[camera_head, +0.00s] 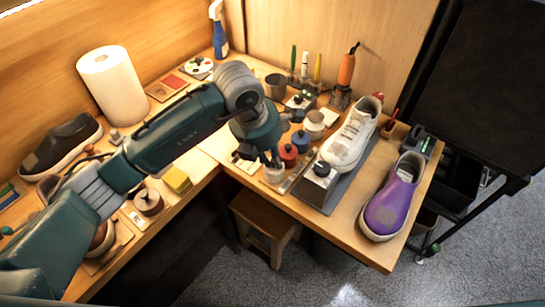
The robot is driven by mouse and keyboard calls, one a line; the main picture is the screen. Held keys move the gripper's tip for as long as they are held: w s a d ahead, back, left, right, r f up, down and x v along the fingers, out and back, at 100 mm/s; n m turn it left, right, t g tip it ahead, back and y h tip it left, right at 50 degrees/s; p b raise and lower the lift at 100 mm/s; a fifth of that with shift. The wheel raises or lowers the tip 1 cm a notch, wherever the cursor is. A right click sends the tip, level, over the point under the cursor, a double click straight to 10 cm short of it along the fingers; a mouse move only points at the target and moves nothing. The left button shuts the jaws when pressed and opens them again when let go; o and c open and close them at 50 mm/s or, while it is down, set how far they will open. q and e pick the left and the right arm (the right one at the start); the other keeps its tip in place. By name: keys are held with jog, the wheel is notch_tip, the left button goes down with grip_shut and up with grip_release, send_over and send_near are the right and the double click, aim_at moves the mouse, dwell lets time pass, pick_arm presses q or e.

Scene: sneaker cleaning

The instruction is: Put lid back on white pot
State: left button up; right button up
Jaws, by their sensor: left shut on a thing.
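My left gripper (270,160) reaches in from the left and points down just above a small whitish pot (274,175) near the table's front edge. Its fingers are shut on a small dark thing, which looks like the lid but is mostly hidden by the fingers. I cannot tell whether it touches the pot's rim. A red pot (288,157) with a dark top and a blue pot (300,141) stand in a row behind and to the right. Another whitish round container (314,122) is farther back. My right gripper is not in view.
A white sneaker (349,138) rests on a grey stand, with a black-topped item (321,168) at its front. A purple shoe (391,200) is at the right. A grey cup (276,84) and an orange-handled tool (346,70) stand behind. A wooden stool (262,214) is below.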

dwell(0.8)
pick_arm(q)
jog(key=o, duration=1.4)
jog(key=shift+c, duration=0.2)
jog(key=shift+r, duration=0.1)
jog(key=shift+r+p, duration=1.5)
jog(key=shift+r, duration=1.9)
grip_shut()
